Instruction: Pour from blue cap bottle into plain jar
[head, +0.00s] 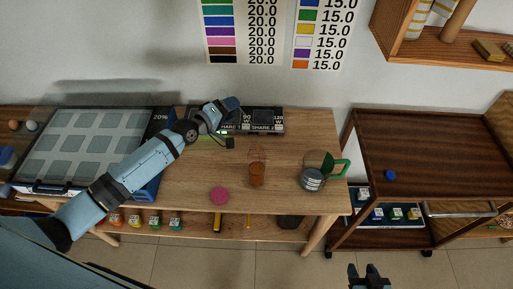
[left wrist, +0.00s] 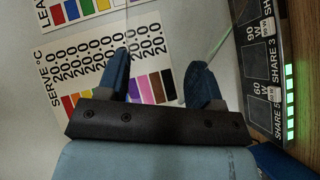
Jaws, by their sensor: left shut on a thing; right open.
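My left gripper (head: 231,122) is raised over the back of the wooden table. In the left wrist view its two blue fingers (left wrist: 163,75) stand apart, with faint pale edges beyond them. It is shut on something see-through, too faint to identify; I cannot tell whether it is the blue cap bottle. A clear container with amber-brown contents (head: 257,176) stands upright on the table, right of and nearer than the gripper. I cannot tell whether it is the plain jar. A small blue round piece (head: 390,175), perhaps a cap, lies on the dark cart. My right gripper (head: 370,277) is open and empty at the bottom.
A pink disc (head: 219,195) lies near the front edge. A dark display unit (head: 262,121) stands at the back; a large gridded tray (head: 85,143) is at left. The dark cart (head: 430,150) is mostly clear.

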